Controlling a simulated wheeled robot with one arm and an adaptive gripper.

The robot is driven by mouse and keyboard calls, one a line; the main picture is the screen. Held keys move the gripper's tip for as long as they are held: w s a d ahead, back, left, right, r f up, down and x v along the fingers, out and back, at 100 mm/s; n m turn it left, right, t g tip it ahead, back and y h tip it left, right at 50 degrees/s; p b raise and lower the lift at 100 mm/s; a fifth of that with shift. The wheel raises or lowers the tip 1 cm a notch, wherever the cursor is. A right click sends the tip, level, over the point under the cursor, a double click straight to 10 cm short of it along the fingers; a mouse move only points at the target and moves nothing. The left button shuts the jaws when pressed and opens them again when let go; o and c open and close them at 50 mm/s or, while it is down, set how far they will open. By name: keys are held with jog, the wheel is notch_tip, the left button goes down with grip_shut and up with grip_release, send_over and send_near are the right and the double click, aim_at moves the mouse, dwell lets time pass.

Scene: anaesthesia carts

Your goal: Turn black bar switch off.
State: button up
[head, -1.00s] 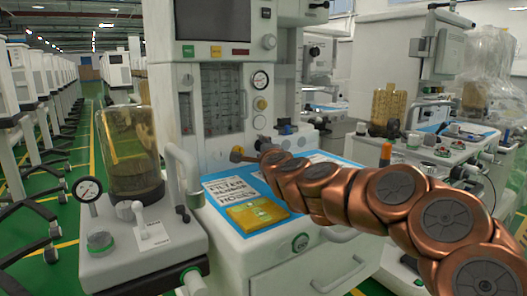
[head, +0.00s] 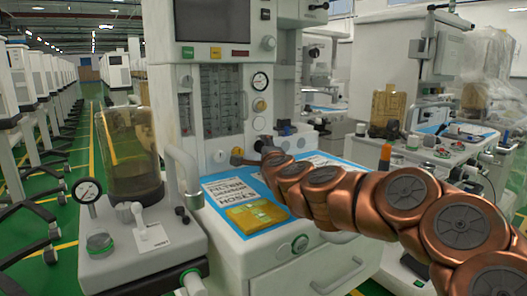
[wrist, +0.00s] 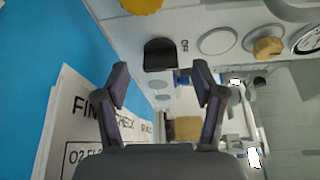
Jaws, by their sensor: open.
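The black bar switch (wrist: 160,54) shows in the wrist view as a dark block on the pale machine panel, with the word OFF beside it. My gripper (wrist: 160,75) is open, its two dark fingers spread on either side below the switch in the picture. Nothing is between the fingertips, and I cannot tell whether they touch the switch. In the head view my gripper (head: 240,157) is small, at the front of the anaesthesia machine (head: 215,100). The switch cannot be made out there, near or behind the gripper.
A yellow knob (wrist: 142,4) and a round pale disc (wrist: 217,41) flank the switch. A blue work surface (head: 262,226) with papers and a yellow packet (head: 257,215) lies below. A glass canister (head: 130,160) stands at left. A curved handle (head: 184,172) rises beside the worktop.

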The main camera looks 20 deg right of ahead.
jog(key=v, duration=0.9)
jog(key=shift+v, duration=0.75)
